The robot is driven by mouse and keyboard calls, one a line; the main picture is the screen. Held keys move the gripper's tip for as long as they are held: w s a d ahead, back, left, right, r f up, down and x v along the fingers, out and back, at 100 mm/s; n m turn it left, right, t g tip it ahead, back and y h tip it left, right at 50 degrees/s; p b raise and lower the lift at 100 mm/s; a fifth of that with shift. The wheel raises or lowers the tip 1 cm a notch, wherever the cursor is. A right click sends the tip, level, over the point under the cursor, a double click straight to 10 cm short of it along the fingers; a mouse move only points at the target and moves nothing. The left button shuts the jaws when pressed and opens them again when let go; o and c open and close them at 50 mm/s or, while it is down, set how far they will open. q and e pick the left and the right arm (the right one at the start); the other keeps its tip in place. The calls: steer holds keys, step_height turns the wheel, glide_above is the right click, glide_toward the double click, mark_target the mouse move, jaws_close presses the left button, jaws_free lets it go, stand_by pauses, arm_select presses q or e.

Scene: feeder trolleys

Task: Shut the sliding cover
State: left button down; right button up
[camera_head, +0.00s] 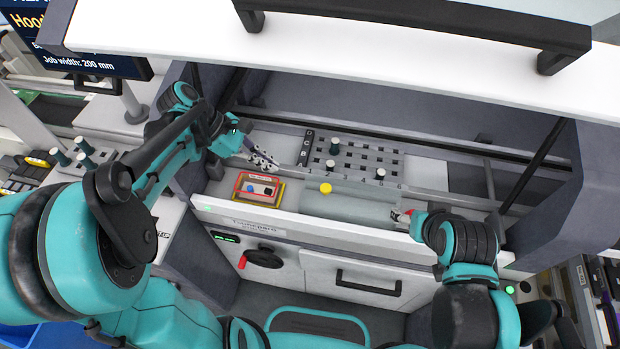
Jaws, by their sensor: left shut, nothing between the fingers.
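The white cover (200,32) with a long black handle (420,18) spans the top of the view, over the machine's opening. The bay below it is exposed. My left gripper (266,162) is shut and empty inside the bay, near its left side, above and behind the red-framed button panel and well below the cover handle. My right gripper (402,215) is at the front edge of the bay, right of the grey cylinder; it is small and partly hidden by its own wrist, so its fingers cannot be made out.
A drawer with a black handle (368,283) and a red-tipped knob (264,258) are on the front. A screen (75,40) stands upper left.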

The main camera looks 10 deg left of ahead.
arm_select(q)
steer(key=b+x, duration=0.1)
steer(key=x, duration=0.3)
steer(key=d+b+x, duration=0.1)
steer(key=x, duration=0.3)
steer(key=r+b+x, duration=0.1)
steer(key=x, duration=0.3)
steer(key=shift+d+b, duration=0.25)
steer(key=shift+b, duration=0.1)
steer(key=shift+w+d, duration=0.1)
steer(key=shift+d, duration=0.5)
steer(key=d, duration=0.9)
steer(key=s+d, duration=0.1)
steer(key=d, duration=1.7)
steer(key=shift+s+d, duration=0.3)
steer(key=shift+d, duration=0.1)
steer(key=shift+a, duration=0.1)
